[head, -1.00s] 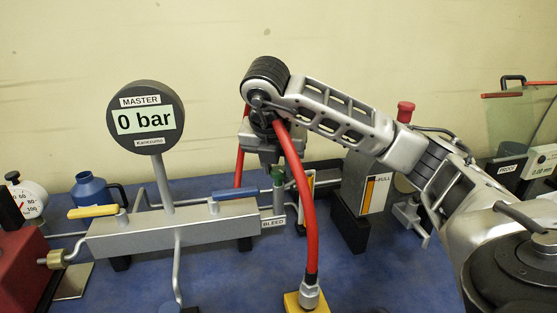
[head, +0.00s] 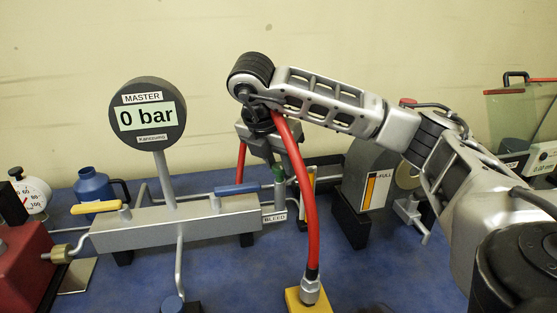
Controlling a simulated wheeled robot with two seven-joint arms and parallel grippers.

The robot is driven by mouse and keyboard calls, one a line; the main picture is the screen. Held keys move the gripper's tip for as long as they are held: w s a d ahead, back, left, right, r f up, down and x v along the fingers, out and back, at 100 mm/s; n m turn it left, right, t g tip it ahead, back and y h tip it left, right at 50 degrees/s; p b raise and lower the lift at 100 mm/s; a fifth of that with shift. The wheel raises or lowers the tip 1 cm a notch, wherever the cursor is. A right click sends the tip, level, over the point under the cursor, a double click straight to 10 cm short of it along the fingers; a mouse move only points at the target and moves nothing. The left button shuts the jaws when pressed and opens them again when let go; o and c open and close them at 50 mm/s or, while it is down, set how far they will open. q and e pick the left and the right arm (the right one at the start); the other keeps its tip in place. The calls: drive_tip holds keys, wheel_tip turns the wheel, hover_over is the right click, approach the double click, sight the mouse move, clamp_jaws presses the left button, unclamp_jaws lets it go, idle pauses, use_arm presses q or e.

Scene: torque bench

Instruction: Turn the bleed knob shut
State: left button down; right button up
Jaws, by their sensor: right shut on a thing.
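The bleed knob (head: 279,174) is a small green knob at the right end of the grey manifold (head: 160,229), above the BLEED label (head: 275,218). My right gripper (head: 276,163) reaches it from above, tilted, and is shut on it. The fingertips and the knob's top are partly hidden behind the gripper body and the red hose. The round master gauge (head: 147,118) reads 0 bar. My left gripper is not in view.
A red hose (head: 308,200) arches in front of the gripper down to a yellow block (head: 300,300). The manifold carries a yellow lever (head: 96,207) and a blue lever (head: 237,189). A blue jug (head: 92,187) stands behind left.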

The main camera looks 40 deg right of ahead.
drive_tip(key=o, duration=1)
drive_tip(key=shift+c, duration=0.2)
drive_tip(key=v, duration=1.6)
drive_tip(key=shift+a+f, duration=0.1)
drive_tip(key=shift+f, duration=0.05)
